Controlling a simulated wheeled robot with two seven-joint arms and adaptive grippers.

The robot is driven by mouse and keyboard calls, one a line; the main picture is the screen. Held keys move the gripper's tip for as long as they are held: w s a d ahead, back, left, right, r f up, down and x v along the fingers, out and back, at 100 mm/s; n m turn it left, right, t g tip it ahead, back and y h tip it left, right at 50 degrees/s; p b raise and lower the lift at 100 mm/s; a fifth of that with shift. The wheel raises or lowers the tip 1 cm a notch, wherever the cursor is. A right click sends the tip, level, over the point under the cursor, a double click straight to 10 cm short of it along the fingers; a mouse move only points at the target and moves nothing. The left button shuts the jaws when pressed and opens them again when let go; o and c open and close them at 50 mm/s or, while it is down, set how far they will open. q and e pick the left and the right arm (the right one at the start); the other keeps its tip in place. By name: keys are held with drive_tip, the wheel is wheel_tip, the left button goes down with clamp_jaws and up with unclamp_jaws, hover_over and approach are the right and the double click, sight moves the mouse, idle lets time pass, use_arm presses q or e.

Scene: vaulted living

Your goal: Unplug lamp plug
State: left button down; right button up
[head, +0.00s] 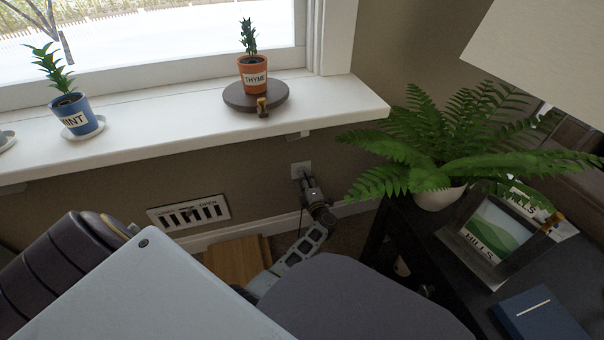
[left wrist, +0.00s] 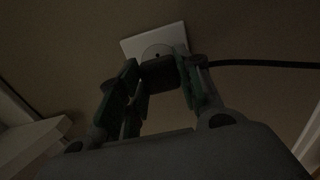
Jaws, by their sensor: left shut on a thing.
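The lamp plug (left wrist: 160,74) is a small dark block in the left wrist view. It sits between the fingers of my left gripper (left wrist: 158,82), which is shut on it. A black cord (left wrist: 262,64) runs from the plug to the right. The white wall outlet (left wrist: 174,34) is just beyond the plug, and part of its round face shows above it. Whether the plug's prongs are in the socket cannot be seen. In the head view the outlet (head: 296,171) is under the window sill, with my left gripper (head: 310,186) close in front. My right gripper is not in view.
A white sill (head: 200,118) with potted mint (head: 77,115) and thyme (head: 252,74) runs above the outlet. A floor-level vent (head: 190,213) is to the left. A dark side table (head: 420,245) with a fern (head: 440,150), photo frame (head: 490,238) and blue book (head: 540,318) stands right.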

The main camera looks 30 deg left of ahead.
use_arm(q)
drive_tip(key=shift+p+v, duration=0.6)
drive_tip(key=shift+v, duration=1.05)
drive_tip(key=shift+s+d, duration=0.1)
drive_tip(key=c, duration=0.9)
unclamp_jaws()
drive_tip(key=shift+d+f, duration=0.1)
